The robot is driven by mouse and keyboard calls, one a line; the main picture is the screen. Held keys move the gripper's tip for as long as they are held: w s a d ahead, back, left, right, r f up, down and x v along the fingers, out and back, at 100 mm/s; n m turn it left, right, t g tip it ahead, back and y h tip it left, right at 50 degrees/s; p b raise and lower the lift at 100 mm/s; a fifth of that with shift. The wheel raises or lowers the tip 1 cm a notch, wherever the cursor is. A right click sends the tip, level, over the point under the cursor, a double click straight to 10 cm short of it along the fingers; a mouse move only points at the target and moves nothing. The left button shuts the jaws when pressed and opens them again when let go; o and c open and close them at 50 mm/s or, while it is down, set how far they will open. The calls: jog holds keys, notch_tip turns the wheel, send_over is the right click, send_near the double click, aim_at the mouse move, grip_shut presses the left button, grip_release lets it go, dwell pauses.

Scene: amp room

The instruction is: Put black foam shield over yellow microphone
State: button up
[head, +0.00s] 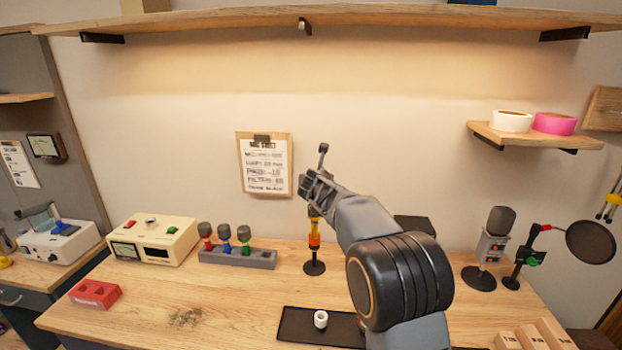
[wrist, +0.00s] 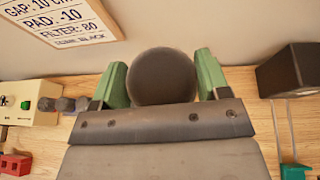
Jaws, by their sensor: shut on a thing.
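My gripper (head: 312,193) is up over the middle of the desk. In the wrist view its two green fingers (wrist: 162,82) are shut on a round black foam shield (wrist: 162,75). The yellow microphone (head: 314,236), with an orange band, stands upright on a round black base directly below my gripper in the head view. Its top is hidden behind the gripper, and the foam shield cannot be made out there. I cannot tell whether the shield touches the microphone or sits around its top.
A grey rack (head: 237,257) with red, blue and green microphones stands left of the yellow one. A dark tray (head: 294,325) with a white roll (head: 320,319) lies in front. A pop-filter stand (head: 512,282) and grey microphone (head: 490,245) are at right. A clipboard (head: 265,164) hangs behind.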

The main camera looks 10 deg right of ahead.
jog(key=shift+w, duration=0.55)
jog(key=shift+s+a+f+b, duration=0.1)
jog(key=shift+s+f+b, duration=0.1)
jog(key=shift+b, duration=0.1)
jog(key=shift+w+a+f+b, duration=0.1)
jog(key=shift+a+f+b, duration=0.1)
jog(key=shift+f+b, duration=3.15)
jog(key=shift+f, duration=0.4)
jog(key=o, duration=1)
jog(key=shift+o, duration=0.2)
jog(key=b+v, duration=0.1)
jog(key=v, duration=1.3)
